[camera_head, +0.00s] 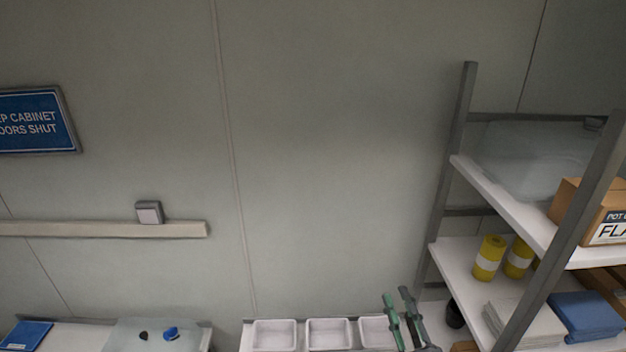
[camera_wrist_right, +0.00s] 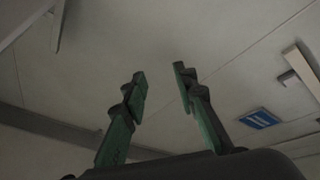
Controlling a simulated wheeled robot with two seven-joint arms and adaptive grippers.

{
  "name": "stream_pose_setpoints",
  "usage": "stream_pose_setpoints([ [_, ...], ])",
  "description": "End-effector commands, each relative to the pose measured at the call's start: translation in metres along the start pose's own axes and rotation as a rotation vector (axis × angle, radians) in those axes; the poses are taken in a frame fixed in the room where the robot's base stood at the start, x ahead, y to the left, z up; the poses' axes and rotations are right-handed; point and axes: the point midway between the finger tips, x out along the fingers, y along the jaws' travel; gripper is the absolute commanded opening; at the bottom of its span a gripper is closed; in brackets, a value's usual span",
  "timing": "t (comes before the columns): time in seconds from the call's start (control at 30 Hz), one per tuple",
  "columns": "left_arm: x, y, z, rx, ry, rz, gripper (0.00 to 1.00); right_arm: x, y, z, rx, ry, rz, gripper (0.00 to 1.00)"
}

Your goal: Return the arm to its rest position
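My right gripper (camera_head: 398,304) shows at the bottom edge of the head view, in front of the shelf's lower left side and beside the white trays. Its two green and dark fingers point up and stand apart. In the right wrist view the gripper (camera_wrist_right: 160,82) is open, with nothing between its fingertips; wall and ceiling show behind it. My left gripper is in neither view. The rest of the right arm is below the head view's edge.
A metal rack (camera_head: 459,170) at right holds a clear bin (camera_head: 530,155), a cardboard box (camera_head: 570,200), yellow rolls (camera_head: 488,258) and folded cloths (camera_head: 585,314). White trays (camera_head: 274,335) stand at bottom centre. A blue sign (camera_head: 38,120) and a rail (camera_head: 90,229) are on the wall.

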Motion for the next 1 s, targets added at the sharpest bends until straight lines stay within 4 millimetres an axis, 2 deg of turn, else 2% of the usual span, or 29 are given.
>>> stream_pose_setpoints([
  [0.03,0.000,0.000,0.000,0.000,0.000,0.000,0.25,-0.012,0.006,0.034,0.058,-0.115,0.018,0.26],
  [0.1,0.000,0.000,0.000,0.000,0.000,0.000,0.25,-0.032,0.009,0.081,0.134,-0.277,0.032,0.26],
  [0.17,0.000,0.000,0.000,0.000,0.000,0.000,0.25,-0.054,0.006,0.118,0.194,-0.413,0.034,0.26],
  [0.2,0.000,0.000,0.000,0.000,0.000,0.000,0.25,-0.072,0.002,0.142,0.232,-0.502,0.029,0.26],
  [0.27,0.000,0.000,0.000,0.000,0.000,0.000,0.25,-0.100,-0.008,0.174,0.288,-0.634,0.015,0.26],
  [0.3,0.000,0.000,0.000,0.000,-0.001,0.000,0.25,-0.121,-0.016,0.192,0.324,-0.720,-0.001,0.26],
  [0.37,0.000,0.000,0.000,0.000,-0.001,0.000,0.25,-0.155,-0.030,0.216,0.376,-0.847,-0.029,0.26],
  [0.43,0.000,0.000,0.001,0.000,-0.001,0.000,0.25,-0.197,-0.050,0.237,0.436,-0.991,-0.075,0.26],
  [0.53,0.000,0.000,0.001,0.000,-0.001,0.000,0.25,-0.254,-0.078,0.254,0.512,-1.167,-0.151,0.26],
  [0.7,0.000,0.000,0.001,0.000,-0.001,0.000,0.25,-0.327,-0.113,0.256,0.604,-1.371,-0.271,0.26],
  [1.0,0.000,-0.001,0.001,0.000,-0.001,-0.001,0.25,-0.419,-0.154,0.231,0.721,-1.602,-0.472,0.26],
])
